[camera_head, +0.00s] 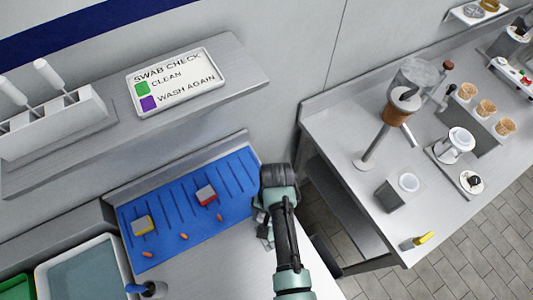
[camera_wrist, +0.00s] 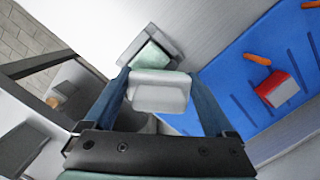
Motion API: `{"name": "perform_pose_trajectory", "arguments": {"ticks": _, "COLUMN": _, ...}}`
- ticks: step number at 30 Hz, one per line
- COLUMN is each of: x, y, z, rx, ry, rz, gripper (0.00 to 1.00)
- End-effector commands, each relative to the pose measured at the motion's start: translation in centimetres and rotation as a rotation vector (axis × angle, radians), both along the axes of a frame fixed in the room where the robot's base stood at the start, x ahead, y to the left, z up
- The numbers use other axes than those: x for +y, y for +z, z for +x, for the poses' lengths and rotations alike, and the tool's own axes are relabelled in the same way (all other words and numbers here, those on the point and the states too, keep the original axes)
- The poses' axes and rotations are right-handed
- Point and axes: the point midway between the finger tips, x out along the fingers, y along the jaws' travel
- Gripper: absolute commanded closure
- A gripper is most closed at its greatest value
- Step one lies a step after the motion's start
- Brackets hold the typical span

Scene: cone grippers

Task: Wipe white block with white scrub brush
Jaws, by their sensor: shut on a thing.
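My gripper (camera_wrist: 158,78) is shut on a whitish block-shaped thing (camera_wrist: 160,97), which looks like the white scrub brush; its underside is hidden. Just beyond it in the wrist view is a pale greenish-white block (camera_wrist: 152,56) in or on a grey square piece (camera_wrist: 134,45). This may be the white block; I cannot tell whether the held thing touches it. In the head view my gripper (camera_head: 264,212) is at the right edge of the blue mat, and my arm hides most of what it holds.
The blue mat (camera_head: 172,216) bears a red-and-grey block (camera_head: 206,196), a yellow-and-grey block (camera_head: 142,225) and several small orange pieces (camera_head: 220,217). A water basin (camera_head: 88,272) is at lower left. A shelf (camera_head: 240,68) bears a sign. A gap separates the right-hand table (camera_head: 345,135).

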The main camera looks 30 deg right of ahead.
Motion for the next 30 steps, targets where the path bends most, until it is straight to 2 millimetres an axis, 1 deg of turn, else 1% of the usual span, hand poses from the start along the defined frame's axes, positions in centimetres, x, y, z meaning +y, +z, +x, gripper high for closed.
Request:
{"name": "perform_pose_trajectory", "arguments": {"ticks": 1, "x": -0.1, "y": 1.5, "z": 0.2, "rx": -0.005, "ry": 0.001, "rz": -0.002, "gripper": 0.63}}
{"name": "perform_pose_trajectory", "arguments": {"ticks": 18, "x": -0.7, "y": 6.5, "z": 0.8, "rx": -0.004, "ry": 0.005, "rz": -0.002, "gripper": 0.63}}
{"name": "perform_pose_trajectory", "arguments": {"ticks": 22, "x": -0.8, "y": 7.0, "z": 0.8, "rx": -0.003, "ry": 0.005, "rz": -0.001, "gripper": 0.63}}
{"name": "perform_pose_trajectory", "arguments": {"ticks": 30, "x": -0.8, "y": 7.0, "z": 0.9, "rx": -0.004, "ry": 0.005, "rz": -0.002, "gripper": 0.63}}
